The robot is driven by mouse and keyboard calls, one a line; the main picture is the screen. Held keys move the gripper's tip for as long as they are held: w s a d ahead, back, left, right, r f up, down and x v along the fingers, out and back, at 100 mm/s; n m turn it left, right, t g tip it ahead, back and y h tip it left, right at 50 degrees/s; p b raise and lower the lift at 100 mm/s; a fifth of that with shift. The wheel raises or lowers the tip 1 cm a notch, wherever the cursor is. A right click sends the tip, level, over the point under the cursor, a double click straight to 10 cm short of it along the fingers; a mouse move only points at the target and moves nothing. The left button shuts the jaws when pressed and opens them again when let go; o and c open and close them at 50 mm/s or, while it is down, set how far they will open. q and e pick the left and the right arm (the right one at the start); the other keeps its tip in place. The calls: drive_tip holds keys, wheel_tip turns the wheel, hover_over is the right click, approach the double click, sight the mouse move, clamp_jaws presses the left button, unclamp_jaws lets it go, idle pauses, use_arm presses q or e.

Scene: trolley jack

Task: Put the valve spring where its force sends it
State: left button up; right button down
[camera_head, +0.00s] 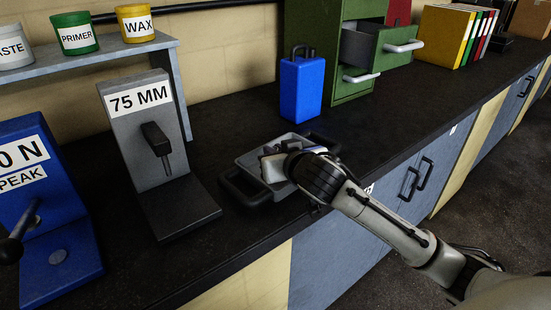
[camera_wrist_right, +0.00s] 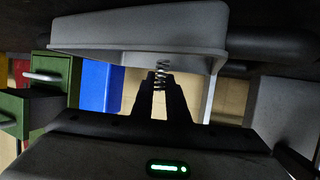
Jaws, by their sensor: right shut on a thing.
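The valve spring (camera_wrist_right: 161,73) is a small metal coil. In the right wrist view it stands between the dark fingertips of my right gripper (camera_wrist_right: 160,84), which is shut on it. In the head view my right gripper (camera_head: 272,166) is over the grey tray with black handles (camera_head: 246,166), and my wrist hides the spring. A grey stand marked "75 MM" (camera_head: 138,98) with a black lever stands left of the tray. A blue device (camera_head: 58,215), its sign partly cut off and reading "0 N PEAK", stands at the far left. My left gripper is not in view.
A blue canister (camera_head: 302,88) and a green cabinet (camera_head: 325,45) with an open drawer (camera_head: 358,46) stand behind the tray. A shelf (camera_head: 100,64) at the back left holds labelled pots. Coloured binders (camera_head: 447,40) stand far right. The dark worktop (camera_head: 395,115) is clear right of the tray.

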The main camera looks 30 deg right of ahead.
drive_tip(key=shift+f, duration=1.05)
drive_tip(key=shift+f, duration=0.15)
drive_tip(key=c, duration=1.7)
unclamp_jaws()
drive_tip(key=shift+c, duration=0.2)
drive_tip(key=shift+s+r, duration=0.2)
drive_tip(key=v, duration=1.1)
drive_tip(key=shift+s+a+r+b, duration=0.15)
drive_tip(key=shift+s+b, duration=0.15)
drive_tip(key=shift+b, duration=0.05)
